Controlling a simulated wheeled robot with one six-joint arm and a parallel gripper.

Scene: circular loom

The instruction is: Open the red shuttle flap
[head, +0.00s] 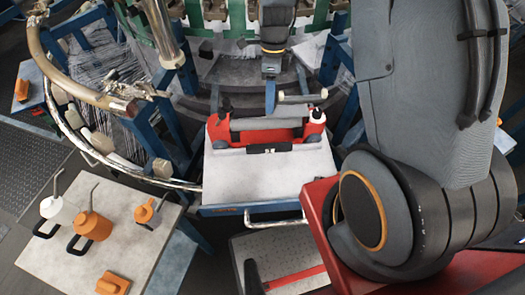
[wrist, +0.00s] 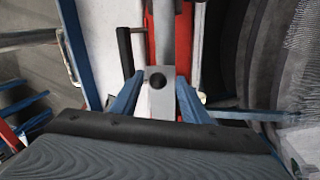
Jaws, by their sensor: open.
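The red shuttle (head: 222,131) lies on a white-topped stand in the middle of the head view. A long grey part (head: 268,124) runs along its top, and a black bar (head: 270,148) sits on its near side. I cannot tell which part is the flap. My gripper (head: 270,98) is above the shuttle and behind its middle, pointing down. In the wrist view my gripper (wrist: 157,78) has its two blue fingers apart, with nothing seen held between them. The red shuttle (wrist: 183,45) and the black bar (wrist: 125,50) show beyond the fingertips. Whether the fingers touch the shuttle is unclear.
The stand (head: 262,175) has bare white top in front of the shuttle. A side table (head: 95,240) at lower left holds a white can (head: 60,211), an orange can (head: 92,226) and smaller items. The loom's curved metal ring (head: 85,150) lies left.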

